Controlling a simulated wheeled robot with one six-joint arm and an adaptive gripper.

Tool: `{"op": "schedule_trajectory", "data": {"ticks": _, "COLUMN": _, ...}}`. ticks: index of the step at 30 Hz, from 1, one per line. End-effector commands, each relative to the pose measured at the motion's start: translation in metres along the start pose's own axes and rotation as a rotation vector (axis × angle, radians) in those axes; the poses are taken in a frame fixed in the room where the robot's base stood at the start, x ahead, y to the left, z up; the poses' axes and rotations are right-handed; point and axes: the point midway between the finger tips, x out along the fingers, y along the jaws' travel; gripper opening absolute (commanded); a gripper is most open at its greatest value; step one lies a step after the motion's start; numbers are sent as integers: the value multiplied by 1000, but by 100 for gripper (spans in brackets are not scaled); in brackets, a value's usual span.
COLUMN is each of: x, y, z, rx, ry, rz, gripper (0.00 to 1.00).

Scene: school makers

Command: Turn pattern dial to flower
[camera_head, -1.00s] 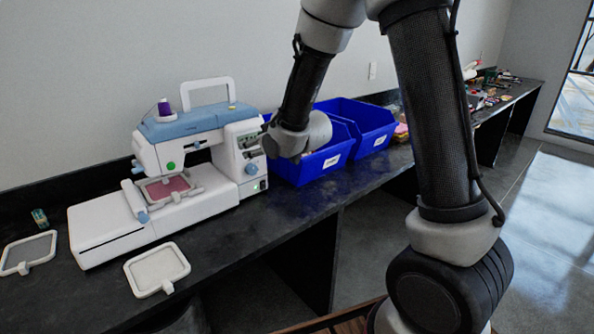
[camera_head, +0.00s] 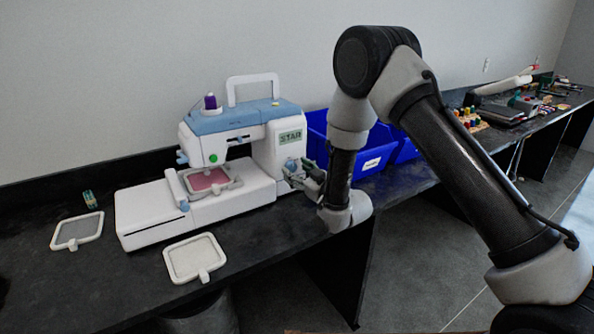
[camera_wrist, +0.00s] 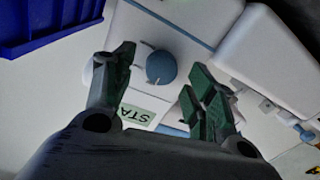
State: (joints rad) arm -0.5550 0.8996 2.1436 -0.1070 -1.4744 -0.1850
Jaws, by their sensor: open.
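The white and blue embroidery machine (camera_head: 268,155) stands on the dark counter. Its small green screen (camera_head: 290,137) reads STAR; the screen also shows upside down in the wrist view (camera_wrist: 137,114). The round blue pattern dial (camera_wrist: 161,67) sits on the machine's white end face, with small pale marks around it. My gripper (camera_head: 304,174) is at the machine's right end. In the wrist view my gripper (camera_wrist: 163,62) is open, with dark green fingers on either side of the dial. I see gaps between fingers and dial; I cannot tell the remaining depth.
Blue bins (camera_head: 372,155) stand right of the machine, close behind my arm; one shows at the wrist view's upper left (camera_wrist: 60,25). A loose white hoop (camera_head: 194,258) and a grey hoop (camera_head: 77,231) lie on the counter (camera_head: 100,280).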

Motion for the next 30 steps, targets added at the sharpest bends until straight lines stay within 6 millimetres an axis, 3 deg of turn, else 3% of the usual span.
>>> {"op": "schedule_trajectory", "data": {"ticks": 4, "x": 12, "y": 0, "z": 0, "rx": 0, "ry": 0, "rz": 0, "gripper": 56}}
{"op": "schedule_trajectory", "data": {"ticks": 12, "x": 14, "y": 0, "z": 0, "rx": 0, "ry": -2, "rz": 0, "gripper": 56}}
{"op": "schedule_trajectory", "data": {"ticks": 20, "x": 14, "y": 0, "z": 0, "rx": 0, "ry": -2, "rz": 0, "gripper": 10}}
{"op": "schedule_trajectory", "data": {"ticks": 30, "x": 14, "y": 0, "z": 0, "rx": 35, "ry": 1, "rz": 0, "gripper": 10}}
